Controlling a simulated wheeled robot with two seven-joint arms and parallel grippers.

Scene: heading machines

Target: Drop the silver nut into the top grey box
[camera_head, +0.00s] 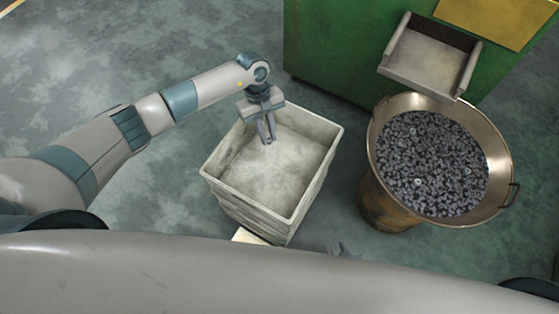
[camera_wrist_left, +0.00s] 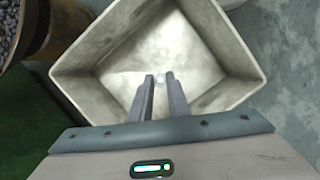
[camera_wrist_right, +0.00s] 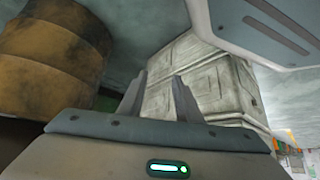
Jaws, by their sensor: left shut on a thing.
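The top grey box (camera_head: 327,165) is an open, pale, worn crate in the middle of the head view. Its inside looks empty. It also fills the upper part of the left wrist view (camera_wrist_left: 236,92). My left gripper (camera_head: 268,141) points down over the box opening, towards its far-left part. In the left wrist view its fingers (camera_wrist_left: 160,80) are close together, with a small pale silver nut (camera_wrist_left: 159,81) between the tips, mostly hidden. My right gripper (camera_wrist_right: 160,76) is low beside the box stack, its fingers apart with nothing between them.
A wide metal bowl (camera_head: 499,165) full of dark nuts (camera_head: 430,160) stands on a rusty drum (camera_head: 385,208) to the right of the box. A green machine (camera_head: 330,45) with a grey chute (camera_head: 428,62) stands behind. Floor to the left is clear.

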